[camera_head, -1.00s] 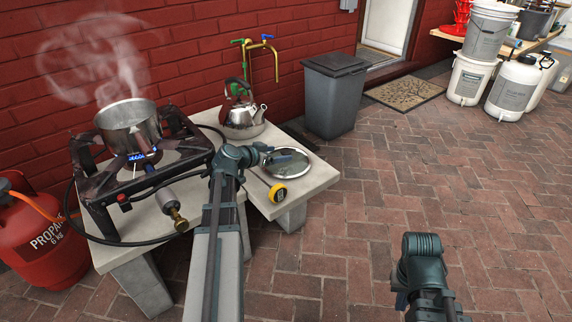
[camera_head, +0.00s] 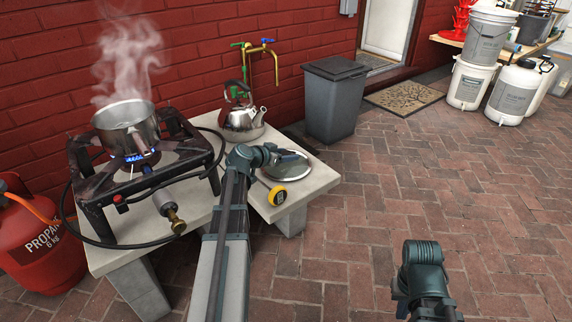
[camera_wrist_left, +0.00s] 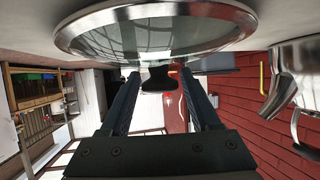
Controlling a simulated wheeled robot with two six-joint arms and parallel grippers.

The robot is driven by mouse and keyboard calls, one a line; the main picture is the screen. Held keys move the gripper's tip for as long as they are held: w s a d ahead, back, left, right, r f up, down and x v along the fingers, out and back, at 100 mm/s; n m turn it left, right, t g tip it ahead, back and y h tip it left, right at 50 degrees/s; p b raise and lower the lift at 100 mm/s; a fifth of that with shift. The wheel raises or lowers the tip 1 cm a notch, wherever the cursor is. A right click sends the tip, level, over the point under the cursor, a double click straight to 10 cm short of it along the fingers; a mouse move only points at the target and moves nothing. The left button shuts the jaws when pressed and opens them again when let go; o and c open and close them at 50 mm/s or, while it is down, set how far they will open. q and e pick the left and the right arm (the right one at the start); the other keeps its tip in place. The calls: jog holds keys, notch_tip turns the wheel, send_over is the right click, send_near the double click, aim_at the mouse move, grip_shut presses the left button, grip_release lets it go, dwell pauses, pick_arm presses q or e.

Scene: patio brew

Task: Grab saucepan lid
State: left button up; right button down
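The saucepan lid (camera_head: 290,168), round glass with a steel rim, lies on the right stone slab. In the left wrist view the lid (camera_wrist_left: 150,38) fills the top, its dark knob (camera_wrist_left: 158,82) pointing toward my gripper. My left gripper (camera_wrist_left: 159,77) is open, a finger on each side of the knob, with a gap visible on both sides. In the head view my left gripper (camera_head: 279,156) reaches over the lid from the left and hides part of it. My right wrist (camera_head: 422,268) is at the lower right; its fingers cannot be made out.
A steaming saucepan (camera_head: 128,122) stands on the lit burner (camera_head: 150,165) at left. A grey bin (camera_head: 335,98) stands beyond.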

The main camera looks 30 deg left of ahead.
aim_at(286, 152)
pick_arm(q)
grip_shut()
dwell(0.3)
notch_tip(286, 152, up, 10)
jog(key=p, duration=1)
jog(key=shift+r, duration=0.15)
